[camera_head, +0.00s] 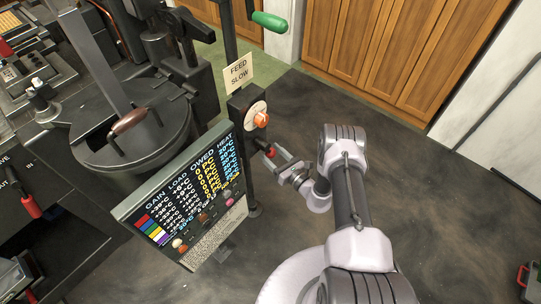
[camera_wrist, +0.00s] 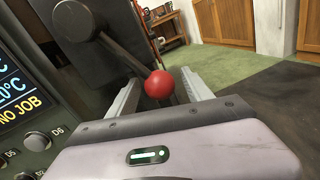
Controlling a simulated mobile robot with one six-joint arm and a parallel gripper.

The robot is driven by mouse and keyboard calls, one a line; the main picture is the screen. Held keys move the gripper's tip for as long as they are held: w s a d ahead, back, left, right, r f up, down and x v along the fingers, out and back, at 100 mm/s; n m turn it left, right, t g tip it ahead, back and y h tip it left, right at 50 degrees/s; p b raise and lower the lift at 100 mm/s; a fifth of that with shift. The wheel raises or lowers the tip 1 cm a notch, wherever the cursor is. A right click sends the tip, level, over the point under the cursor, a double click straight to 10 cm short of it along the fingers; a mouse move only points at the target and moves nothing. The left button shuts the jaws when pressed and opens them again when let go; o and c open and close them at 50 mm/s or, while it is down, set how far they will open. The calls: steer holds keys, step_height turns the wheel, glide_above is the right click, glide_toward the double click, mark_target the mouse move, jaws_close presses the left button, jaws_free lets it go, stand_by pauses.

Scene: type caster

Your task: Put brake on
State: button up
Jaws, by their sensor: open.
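A dark lever (camera_wrist: 120,50) with a red ball knob (camera_wrist: 160,84) runs from a round pivot (camera_wrist: 75,20) at the upper left of the wrist view. No label on this lever is readable. My gripper (camera_wrist: 160,76) is open, with one pale finger on each side of the red knob in the picture. I cannot tell whether either finger touches the knob. In the head view, my gripper (camera_head: 279,160) is at the dark post beside the display panel (camera_head: 190,195), with the small red knob (camera_head: 270,151) at its fingertips.
An orange knob on a white dial (camera_head: 260,118) sits just above my gripper, under a "FEED SLOW" sign (camera_head: 238,72). A green handle (camera_head: 270,21) is higher up. A round vessel (camera_head: 118,125) stands left.

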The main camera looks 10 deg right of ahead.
steer(key=shift+w+a, duration=0.15)
steer(key=shift+w, duration=0.1)
steer(key=shift+c, duration=0.5)
jaws_close()
steer(key=shift+s, duration=0.15)
